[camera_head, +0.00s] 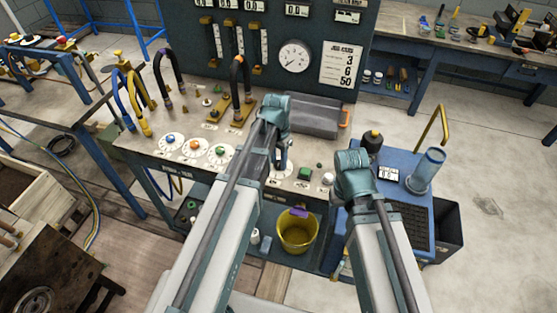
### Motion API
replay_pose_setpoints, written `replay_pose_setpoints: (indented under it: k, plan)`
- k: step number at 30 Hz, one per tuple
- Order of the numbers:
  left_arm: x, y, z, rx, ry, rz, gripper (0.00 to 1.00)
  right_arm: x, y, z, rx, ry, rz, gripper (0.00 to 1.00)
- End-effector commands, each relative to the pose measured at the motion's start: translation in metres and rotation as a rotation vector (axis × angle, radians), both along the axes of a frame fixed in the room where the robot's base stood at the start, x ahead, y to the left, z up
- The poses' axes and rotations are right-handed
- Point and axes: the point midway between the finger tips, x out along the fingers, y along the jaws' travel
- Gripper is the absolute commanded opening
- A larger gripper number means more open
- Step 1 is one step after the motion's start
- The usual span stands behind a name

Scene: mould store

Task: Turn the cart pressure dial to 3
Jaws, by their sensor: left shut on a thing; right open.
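My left arm reaches over the bench (150,155). Its gripper (283,150) points down beside the arm at a white-faced dial (285,169) near the bench's front edge. It is shut on what appears to be that dial's knob, mostly hidden by my arm, so its setting cannot be read. My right gripper (355,178) is open over the left side of the blue cart (403,160). Its fingers are hidden by its wrist. A card (341,65) on the back panel shows 3, G or 6, and 50.
Three white dials with blue (170,138), orange (195,146) and green (219,152) centres lie left of my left arm. A grey box (312,115) stands behind it. A yellow bucket (298,235) is below.

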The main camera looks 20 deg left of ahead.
Motion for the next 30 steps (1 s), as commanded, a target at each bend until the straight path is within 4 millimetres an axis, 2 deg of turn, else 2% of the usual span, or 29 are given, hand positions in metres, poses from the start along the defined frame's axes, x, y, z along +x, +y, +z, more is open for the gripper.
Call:
replay_pose_setpoints:
  k: [9,22,23,27,30]
  plan:
    - [-0.0004,-0.0001,-0.0001,0.0,0.001,-0.068,0.0,0.0,0.0,-0.0001,0.0,0.0,0.0,0.66]
    - [-0.0004,-0.0001,-0.0001,0.0,0.0,-0.074,0.0,0.0,0.0,-0.0001,0.0,0.0,0.0,0.66]
    - [-0.0004,-0.0001,-0.0001,-0.001,0.001,-0.074,0.45,0.0,0.0,-0.0001,0.0,0.0,0.0,0.66]
    - [-0.0004,-0.0001,-0.0001,0.0,0.0,-0.073,0.69,0.0,0.0,-0.0001,0.0,0.0,0.0,0.66]
    - [-0.0001,-0.0001,-0.0001,0.0,0.0,-0.073,0.69,0.0,0.0,-0.0001,0.0,0.0,0.0,0.66]
